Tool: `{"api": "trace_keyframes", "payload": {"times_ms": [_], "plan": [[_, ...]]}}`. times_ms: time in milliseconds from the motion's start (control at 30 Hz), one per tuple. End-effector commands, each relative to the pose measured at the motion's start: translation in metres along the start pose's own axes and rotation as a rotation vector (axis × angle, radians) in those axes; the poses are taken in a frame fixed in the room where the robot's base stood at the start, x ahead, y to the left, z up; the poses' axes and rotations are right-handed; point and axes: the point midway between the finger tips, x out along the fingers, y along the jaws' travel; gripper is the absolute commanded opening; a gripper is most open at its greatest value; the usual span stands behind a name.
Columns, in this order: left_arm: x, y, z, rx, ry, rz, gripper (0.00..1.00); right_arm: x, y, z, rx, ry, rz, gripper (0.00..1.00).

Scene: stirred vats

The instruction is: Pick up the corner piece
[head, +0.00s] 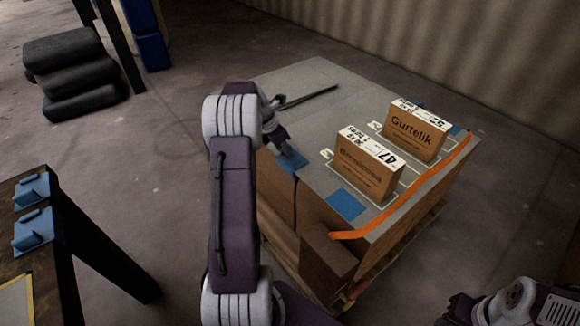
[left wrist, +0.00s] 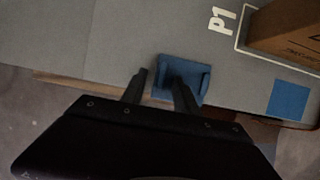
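A blue corner piece (left wrist: 185,76) with raised sides lies at the edge of the grey top, in the left wrist view. In the head view it shows as a blue patch (head: 293,161) just below my left gripper (head: 279,143). In the left wrist view, my left gripper (left wrist: 160,90) has its two fingers apart with nothing clearly held. The right finger overlaps the piece and the left finger is beside it; I cannot tell whether they touch. Two more blue corner pieces (head: 32,190) (head: 33,229) sit on the dark table at left. My right gripper's fingers are not visible.
The grey-topped load (head: 290,80) stands on a wooden pallet. Two labelled cartons (head: 367,170) (head: 413,132) stand on it in marked outlines. A flat blue square (head: 346,204) lies near its front edge. An orange strap (head: 420,185) runs along the right edge. A dark rod (head: 308,97) lies at the back.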

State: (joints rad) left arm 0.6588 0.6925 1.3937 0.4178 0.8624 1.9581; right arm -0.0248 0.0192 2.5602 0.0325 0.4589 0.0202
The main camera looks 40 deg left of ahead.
Motion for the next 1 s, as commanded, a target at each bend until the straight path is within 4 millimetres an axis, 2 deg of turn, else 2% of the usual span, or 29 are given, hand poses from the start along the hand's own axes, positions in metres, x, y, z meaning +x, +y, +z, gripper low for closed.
{"api": "trace_keyframes", "payload": {"times_ms": [133,167,200,300,633,900,1000], "plan": [[-0.002,0.000,0.001,0.000,-0.001,0.001,0.36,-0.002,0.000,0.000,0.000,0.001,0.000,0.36],[-0.002,0.000,0.001,0.000,-0.001,0.001,0.34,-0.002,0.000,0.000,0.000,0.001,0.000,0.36],[-0.002,0.000,0.001,0.000,-0.001,0.001,0.22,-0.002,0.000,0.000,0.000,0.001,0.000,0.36],[-0.002,0.000,0.001,0.000,-0.001,0.001,0.00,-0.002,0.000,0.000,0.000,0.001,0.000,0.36],[-0.006,0.000,0.003,0.000,-0.002,0.002,0.00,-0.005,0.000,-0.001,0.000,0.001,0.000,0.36],[-0.066,0.001,0.028,0.001,-0.004,0.003,0.00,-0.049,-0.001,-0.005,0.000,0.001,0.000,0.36],[-0.083,0.001,0.035,0.001,-0.003,0.002,0.00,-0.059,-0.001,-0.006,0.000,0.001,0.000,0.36]]}}
